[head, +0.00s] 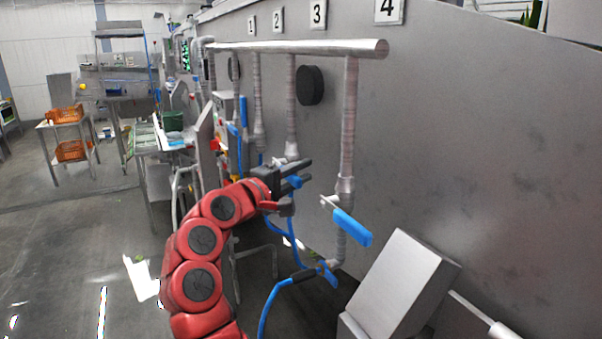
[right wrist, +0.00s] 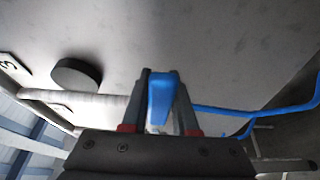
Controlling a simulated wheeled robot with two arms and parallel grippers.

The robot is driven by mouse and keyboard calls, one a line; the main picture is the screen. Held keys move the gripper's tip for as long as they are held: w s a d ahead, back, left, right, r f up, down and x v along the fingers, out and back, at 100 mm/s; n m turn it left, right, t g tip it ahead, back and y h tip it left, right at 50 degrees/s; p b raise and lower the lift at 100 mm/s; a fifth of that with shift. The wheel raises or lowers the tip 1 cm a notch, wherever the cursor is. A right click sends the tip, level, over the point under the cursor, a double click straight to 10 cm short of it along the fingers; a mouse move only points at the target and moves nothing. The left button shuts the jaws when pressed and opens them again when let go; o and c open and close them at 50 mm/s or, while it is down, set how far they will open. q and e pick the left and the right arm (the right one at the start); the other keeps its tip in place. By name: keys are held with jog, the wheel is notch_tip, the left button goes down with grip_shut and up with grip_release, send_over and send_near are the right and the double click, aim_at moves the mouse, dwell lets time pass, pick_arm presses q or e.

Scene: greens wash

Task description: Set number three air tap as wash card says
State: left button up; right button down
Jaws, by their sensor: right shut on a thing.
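The number 3 plate (head: 318,13) is on the grey wall, above a row of vertical pipes. The third pipe (head: 291,100) drops from the horizontal pipe to a tap mostly hidden behind my right gripper. My right gripper (head: 297,178) is shut on that tap's blue handle (head: 295,182). In the right wrist view the blue handle (right wrist: 161,98) lies between the two fingers. The handle's exact angle to its pipe is hard to tell. My left gripper is not in view.
The number four tap's blue handle (head: 352,228) juts out to the right, tilted down. A grey box (head: 405,285) stands lower right. A blue hose (head: 268,305) hangs below the taps. A black disc (head: 310,85) is on the wall. Open floor lies left.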

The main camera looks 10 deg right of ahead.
dwell(0.8)
jog(key=shift+w+a+r+n+g+y+p, duration=0.15)
jog(key=shift+r+n+g+p, duration=0.5)
jog(key=shift+p, duration=1.05)
jog(key=shift+w+r+n+g+y+p, duration=0.25)
jog(key=shift+r+n+p, duration=0.45)
jog(key=shift+n+p, duration=0.8)
jog(key=shift+w+a+r+n+g+y+p, duration=0.15)
jog(key=shift+r+n+g+p, duration=0.45)
jog(key=shift+p, duration=1.25)
jog(key=shift+r+n, duration=0.1)
jog(key=shift+n, duration=0.15)
jog(key=c, duration=0.7)
grip_release()
